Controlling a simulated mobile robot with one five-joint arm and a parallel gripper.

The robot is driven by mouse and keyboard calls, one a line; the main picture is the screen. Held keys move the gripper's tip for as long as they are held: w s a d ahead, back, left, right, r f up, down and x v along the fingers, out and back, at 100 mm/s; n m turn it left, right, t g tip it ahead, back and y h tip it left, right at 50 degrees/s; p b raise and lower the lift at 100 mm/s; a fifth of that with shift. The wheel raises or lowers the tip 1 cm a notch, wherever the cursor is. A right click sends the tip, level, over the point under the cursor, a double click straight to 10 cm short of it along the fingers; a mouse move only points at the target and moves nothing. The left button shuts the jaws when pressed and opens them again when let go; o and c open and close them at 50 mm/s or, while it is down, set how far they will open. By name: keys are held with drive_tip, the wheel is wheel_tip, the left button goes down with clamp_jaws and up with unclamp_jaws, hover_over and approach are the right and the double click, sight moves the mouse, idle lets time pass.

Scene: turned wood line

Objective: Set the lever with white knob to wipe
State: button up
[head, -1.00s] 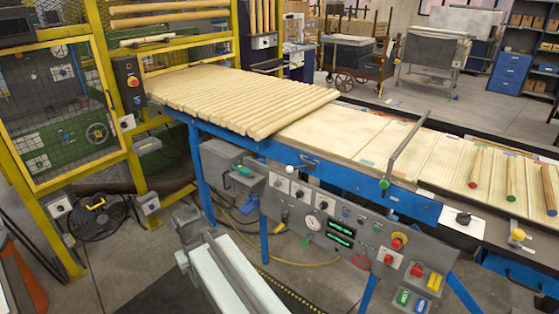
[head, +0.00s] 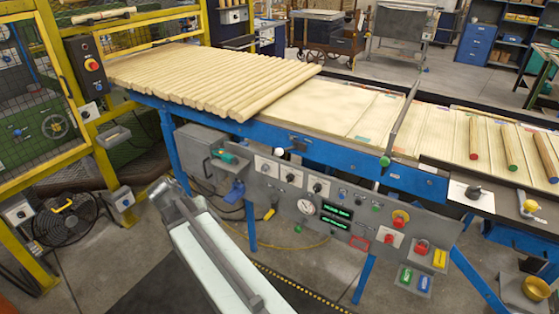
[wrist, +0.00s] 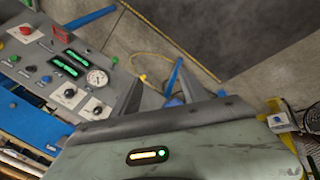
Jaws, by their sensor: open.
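The lever with a white knob (head: 279,151) is at the blue side rail of the wood line in the head view, above the grey control panel. It is small there, and I cannot read any position marking beside it. My gripper (head: 163,190) is at the end of my pale arm, to the lower left of the lever and apart from it. In the wrist view my gripper (wrist: 156,96) shows two dark fingers spread apart with nothing between them. The white knob cannot be made out in the wrist view.
The control panel (head: 340,222) carries dials, a gauge (head: 305,207), displays and coloured buttons. A green-knobbed lever (head: 385,160) and a yellow-knobbed lever (head: 530,206) are farther right. A black fan (head: 66,220) stands by the yellow frame at left. Floor is open before the panel.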

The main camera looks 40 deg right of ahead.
drive_tip(key=w+d+m+h+b, duration=0.2)
drive_tip(key=d+m+h+b, duration=0.1)
drive_tip(key=d, duration=0.6)
drive_tip(key=w+d+m+h+b, duration=0.2)
drive_tip(key=d+m+h+b, duration=0.1)
drive_tip(key=d, duration=0.6)
drive_tip(key=m+g+h+b, duration=0.2)
drive_tip(key=m+h+b, duration=0.1)
drive_tip(key=m+h, duration=0.3)
approach(278, 151)
drive_tip(key=d+f, duration=0.2)
drive_tip(key=d, duration=0.1)
drive_tip(key=shift+n+h, duration=0.3)
drive_tip(key=d, duration=0.7)
drive_tip(key=shift+s+d+r, duration=0.15)
drive_tip(key=shift+d+r, duration=0.05)
drive_tip(key=shift+d, duration=0.2)
clamp_jaws()
drive_tip(key=shift+r, duration=0.1)
